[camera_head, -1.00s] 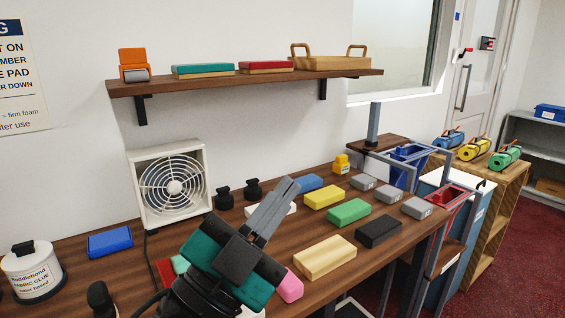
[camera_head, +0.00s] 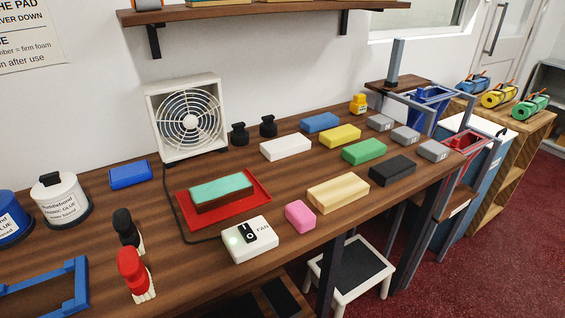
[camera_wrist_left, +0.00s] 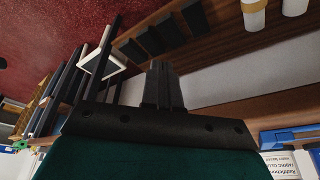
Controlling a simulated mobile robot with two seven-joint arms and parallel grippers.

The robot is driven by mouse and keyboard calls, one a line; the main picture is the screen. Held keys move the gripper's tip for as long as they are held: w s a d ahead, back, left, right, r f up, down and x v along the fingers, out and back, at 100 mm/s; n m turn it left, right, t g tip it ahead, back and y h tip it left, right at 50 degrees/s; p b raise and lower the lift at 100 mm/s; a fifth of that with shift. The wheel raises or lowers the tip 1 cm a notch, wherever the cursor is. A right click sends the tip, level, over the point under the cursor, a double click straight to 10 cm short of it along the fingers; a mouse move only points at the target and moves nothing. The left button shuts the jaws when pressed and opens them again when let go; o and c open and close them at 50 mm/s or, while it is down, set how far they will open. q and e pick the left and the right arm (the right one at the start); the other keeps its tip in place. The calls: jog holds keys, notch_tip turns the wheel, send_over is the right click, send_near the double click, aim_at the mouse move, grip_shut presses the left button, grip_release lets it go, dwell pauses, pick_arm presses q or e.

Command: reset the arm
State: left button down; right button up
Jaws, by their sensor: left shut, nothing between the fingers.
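My left gripper (camera_wrist_left: 160,68) shows in the left wrist view. Its dark fingers are together with nothing between them. It is clear of the counter goods, and the wrist view looks sideways past the table edge. No arm or gripper of mine shows in the head view now. My right gripper is in neither view.
A teal-topped block (camera_head: 222,191) lies on a red tray (camera_head: 189,222). A white fan (camera_head: 188,120), a FAN switch box (camera_head: 250,240), glue tubs (camera_head: 60,200) and several coloured blocks stand on the counter. A stool (camera_head: 352,270) is below its front edge.

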pick_arm(q)
jog(key=w+d+f+t+h, duration=0.1)
jog(key=w+d+f+t, duration=0.1)
jog(key=w+f+t, duration=0.5)
jog(key=shift+d+f+m+h, duration=0.3)
jog(key=shift+d+f, duration=0.1)
jog(key=shift+f, duration=0.3)
